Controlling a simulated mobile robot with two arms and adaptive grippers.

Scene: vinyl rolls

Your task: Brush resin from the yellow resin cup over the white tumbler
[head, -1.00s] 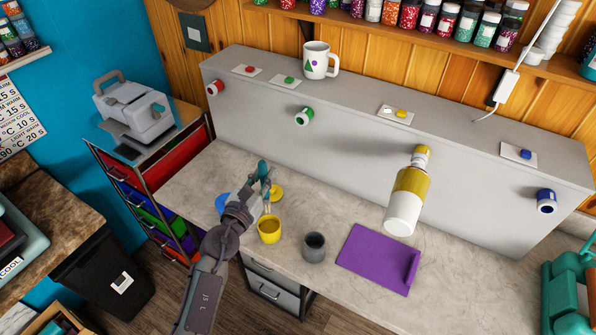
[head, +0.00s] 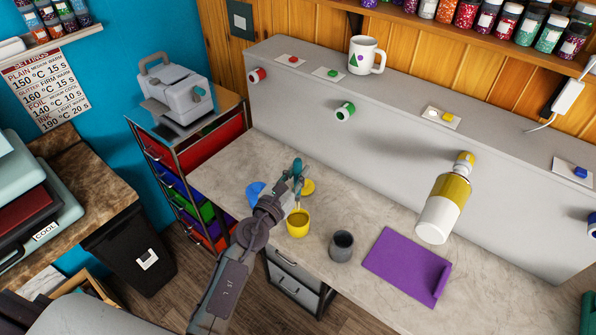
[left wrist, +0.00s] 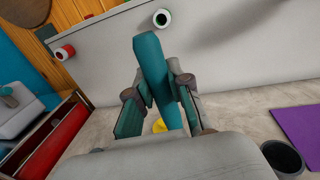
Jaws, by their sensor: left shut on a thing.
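My left gripper (head: 290,184) is shut on a teal brush (head: 297,167), just above and behind the yellow resin cup (head: 298,226) in the head view. The brush's lower end is partly hidden, and I cannot tell whether it is in the cup. In the left wrist view the brush handle (left wrist: 152,65) stands slightly tilted between the fingers. The white tumbler (head: 435,219) hangs at a tilt from a yellow-ended holder (head: 465,158) on the grey bench wall. Its upper part is yellow and its lower part white. My right gripper is out of view.
A grey cup (head: 341,247) and a purple mat (head: 408,267) lie between the yellow cup and the tumbler. A white mug (head: 366,57) stands on the ledge. The front right bench is clear.

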